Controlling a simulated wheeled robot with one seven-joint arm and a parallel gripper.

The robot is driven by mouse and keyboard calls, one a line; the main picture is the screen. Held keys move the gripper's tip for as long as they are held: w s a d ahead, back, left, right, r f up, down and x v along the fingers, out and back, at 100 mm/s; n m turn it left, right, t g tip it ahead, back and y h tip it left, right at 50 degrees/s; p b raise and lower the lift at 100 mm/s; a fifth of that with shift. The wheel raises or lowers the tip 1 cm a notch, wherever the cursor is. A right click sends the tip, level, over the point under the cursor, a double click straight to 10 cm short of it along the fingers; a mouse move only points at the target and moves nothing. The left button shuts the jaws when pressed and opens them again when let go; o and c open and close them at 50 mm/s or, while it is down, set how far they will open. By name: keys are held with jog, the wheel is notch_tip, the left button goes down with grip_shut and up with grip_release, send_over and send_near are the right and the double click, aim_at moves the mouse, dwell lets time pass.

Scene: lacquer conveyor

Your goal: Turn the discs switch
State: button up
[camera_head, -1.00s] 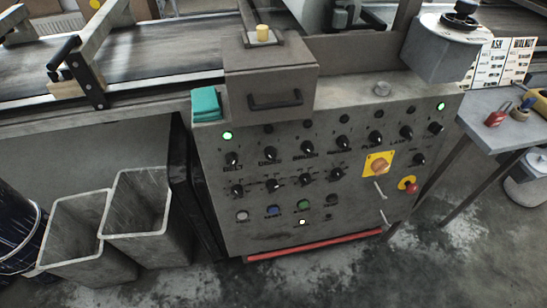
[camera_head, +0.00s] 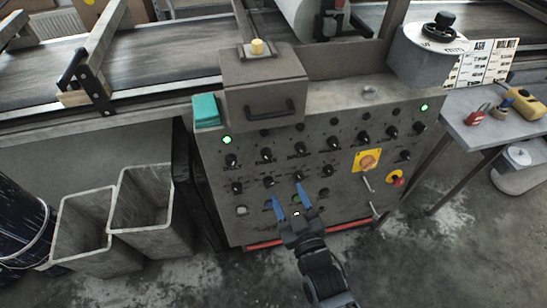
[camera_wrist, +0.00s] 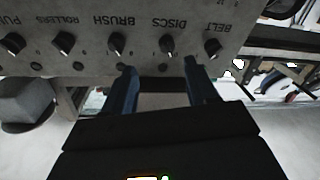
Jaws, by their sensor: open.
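The discs switch is a black rotary knob on the grey control panel (camera_head: 335,215). In the head view this knob (camera_head: 267,155) is second from the left in the upper row. In the wrist view the knob (camera_wrist: 166,43) is beside its upside-down "DISCS" label. My gripper (camera_head: 288,191) is open and empty, with its blue fingers in front of the lower part of the panel, below the knob. In the wrist view the gripper (camera_wrist: 158,68) has the discs knob between and beyond its fingertips, not touched.
The belt knob (camera_wrist: 212,47) and brush knob (camera_wrist: 117,42) flank the discs knob closely. A drawer-like box with a handle (camera_head: 265,90) juts out above the panel. A yellow-plated switch (camera_head: 367,161) and a red button (camera_head: 396,179) are at the right. Grey bins (camera_head: 150,210) stand left.

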aim_at(269, 160)
jog(key=shift+n+y, duration=0.3)
jog(key=shift+s+a+r+p+x, duration=0.1)
jog(key=shift+a+r+x, duration=0.1)
jog(key=shift+x, duration=1.7)
jog(key=shift+s+a+r+p+x, duration=0.1)
jog(key=shift+a+r+x, duration=0.1)
jog(key=shift+x, duration=1.65)
jog(key=shift+a+r+p+x, duration=0.1)
jog(key=shift+r+x, duration=0.1)
jog(key=shift+x, duration=1.7)
jog(key=c, duration=1)
jog(key=shift+c, duration=0.2)
